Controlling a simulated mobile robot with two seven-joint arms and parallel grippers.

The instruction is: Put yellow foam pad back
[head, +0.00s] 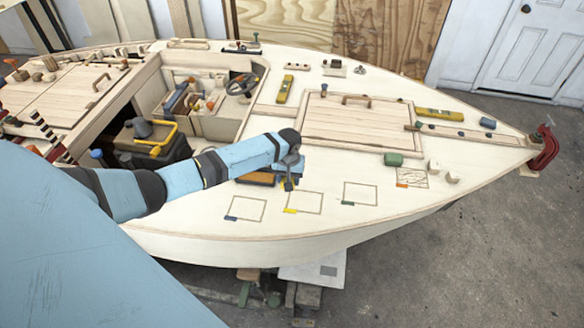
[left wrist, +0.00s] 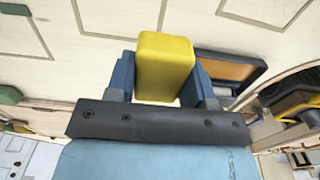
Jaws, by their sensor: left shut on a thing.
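The yellow foam pad (left wrist: 165,68) is between the two blue fingers of my left gripper (left wrist: 162,82) in the left wrist view. The gripper is shut on it. In the head view my left gripper (head: 289,172) is over the near side of the pale deck, and the pad is hidden there by the gripper and wrist. A square outline with a yellow mark (head: 304,203) is drawn on the deck just below the gripper in the picture. My right gripper is not in view.
Similar outlines carry a blue mark (head: 246,208), a green mark (head: 361,194) and an orange mark (head: 412,179). A dark-rimmed orange-brown tray (left wrist: 228,68) lies beside the gripper. A green block (head: 393,159) and a hatch (head: 350,122) are farther off. The near outlines look bare.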

